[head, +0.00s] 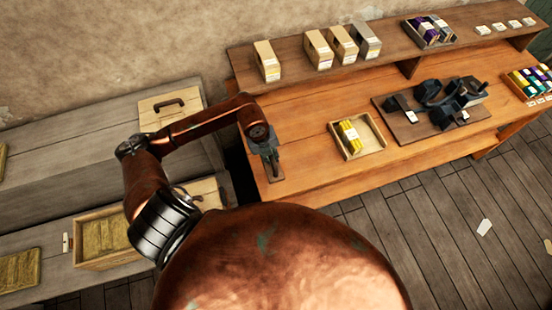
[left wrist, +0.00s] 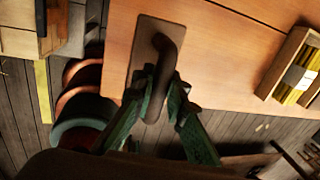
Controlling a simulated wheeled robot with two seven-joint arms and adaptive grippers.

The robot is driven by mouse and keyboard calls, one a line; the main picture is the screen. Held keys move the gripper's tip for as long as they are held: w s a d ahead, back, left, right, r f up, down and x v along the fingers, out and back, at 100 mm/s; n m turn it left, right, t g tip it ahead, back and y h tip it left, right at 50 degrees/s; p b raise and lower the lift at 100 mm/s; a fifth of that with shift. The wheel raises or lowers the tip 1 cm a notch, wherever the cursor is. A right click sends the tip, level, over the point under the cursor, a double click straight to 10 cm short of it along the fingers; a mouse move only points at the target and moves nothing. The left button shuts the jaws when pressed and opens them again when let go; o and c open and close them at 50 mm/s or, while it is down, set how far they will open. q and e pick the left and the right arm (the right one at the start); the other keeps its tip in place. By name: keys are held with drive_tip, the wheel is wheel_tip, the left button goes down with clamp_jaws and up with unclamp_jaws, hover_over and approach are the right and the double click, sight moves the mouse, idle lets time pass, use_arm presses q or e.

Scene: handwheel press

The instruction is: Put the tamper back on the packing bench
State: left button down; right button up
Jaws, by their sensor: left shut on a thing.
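The tamper is a flat brown plate with a dark curved handle. In the left wrist view the tamper (left wrist: 146,34) lies flat against the orange wooden bench top, close to its left end. In the head view the tamper (head: 276,178) shows only partly below my gripper. My left gripper (head: 268,157) points down over it. In the left wrist view my left gripper (left wrist: 158,88) has its green fingers shut on the handle, one on each side. Whether the plate bears fully on the wood cannot be told. The packing bench (head: 310,125) is the orange wooden one. My right gripper is not in view.
A tray with yellow packets (head: 358,136) lies right of the tamper. A dark fixture on a board (head: 437,103) stands further right. Boxes (head: 317,48) line the back shelf.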

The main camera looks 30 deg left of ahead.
use_arm(q)
drive_tip(key=w+f, duration=0.1)
drive_tip(key=f, duration=0.1)
drive_tip(key=w+f, duration=0.1)
drive_tip(key=w, duration=0.1)
drive_tip(key=shift+w+d+f, duration=0.1)
drive_tip(key=shift+f, duration=1.75)
drive_tip(key=shift+f, duration=0.2)
drive_tip(key=c, duration=1.9)
unclamp_jaws()
drive_tip(key=shift+c, duration=0.2)
drive_tip(key=r, duration=0.4)
drive_tip(key=s+a+r, duration=0.1)
drive_tip(key=r, duration=0.3)
drive_tip(key=s+r, duration=0.1)
drive_tip(key=r, duration=0.3)
drive_tip(key=shift+a+r, duration=0.1)
drive_tip(key=shift+a, duration=0.2)
drive_tip(key=shift+d, duration=0.1)
